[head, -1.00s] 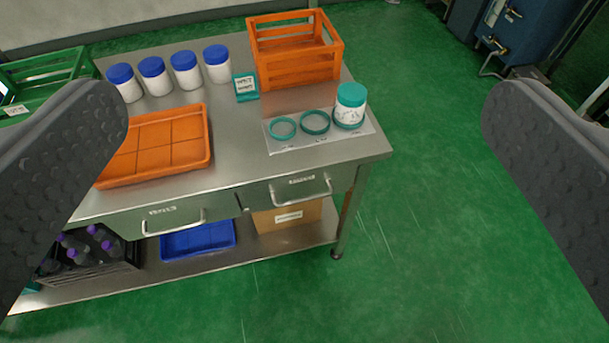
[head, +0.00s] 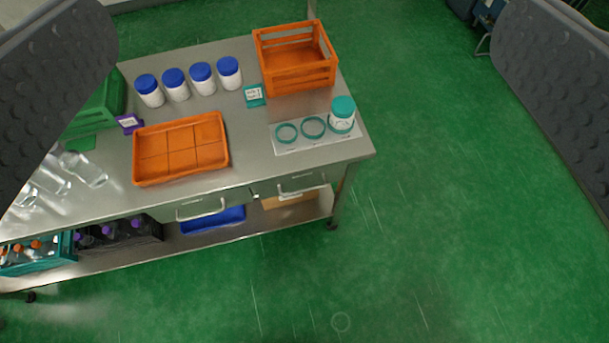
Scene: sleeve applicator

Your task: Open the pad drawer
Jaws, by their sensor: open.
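The steel bench has two grey-green drawers side by side under its top, and both look shut. The left drawer (head: 236,197) has a silver bar handle (head: 202,213). The right drawer (head: 268,188) has a similar handle (head: 303,191). Their labels are too small to read here, so I cannot tell which one is the pad drawer. My gripper (head: 307,25) is open and empty. Its two dark, studded fingers stand wide apart at the left and right edges of the view, apart from both handles.
On the bench top (head: 230,115) are an orange tray (head: 181,150), an orange crate (head: 296,60), several blue-lidded jars (head: 202,80) and a teal-lidded jar (head: 342,115) on a white ring plate (head: 299,147). A blue tray (head: 212,222) sits on the lower shelf. Green floor in front is clear.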

